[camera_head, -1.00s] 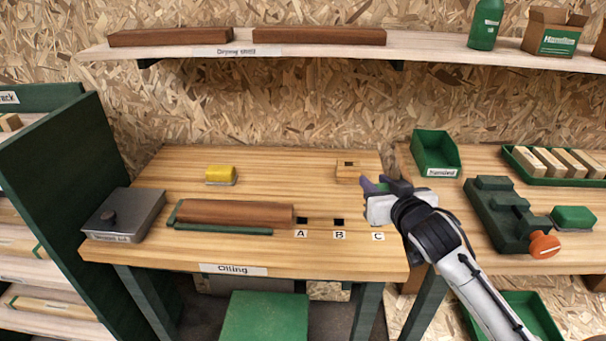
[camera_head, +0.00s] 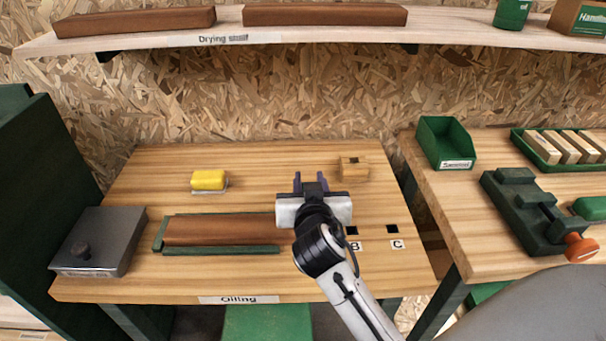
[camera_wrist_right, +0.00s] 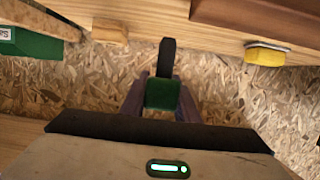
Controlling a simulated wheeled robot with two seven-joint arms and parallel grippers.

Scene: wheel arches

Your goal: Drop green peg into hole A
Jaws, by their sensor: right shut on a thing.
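My right gripper (camera_head: 311,182) is above the middle of the oiling table in the head view, its arm coming in from the lower right. In the right wrist view it is shut on the green peg (camera_wrist_right: 162,95), whose square green end shows between the fingers. The peg cannot be made out in the head view. Hole A is hidden behind my gripper and wrist. Hole B (camera_head: 352,230) and hole C (camera_head: 392,229) show as dark squares to its right, beside their labels. My left gripper is not in view.
A brown board (camera_head: 218,230) lies in a green holder left of the gripper. A small wooden block (camera_head: 354,168) with a dark opening stands behind right. A yellow sponge (camera_head: 208,180) and a grey lidded box (camera_head: 98,240) are on the left. The back middle is clear.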

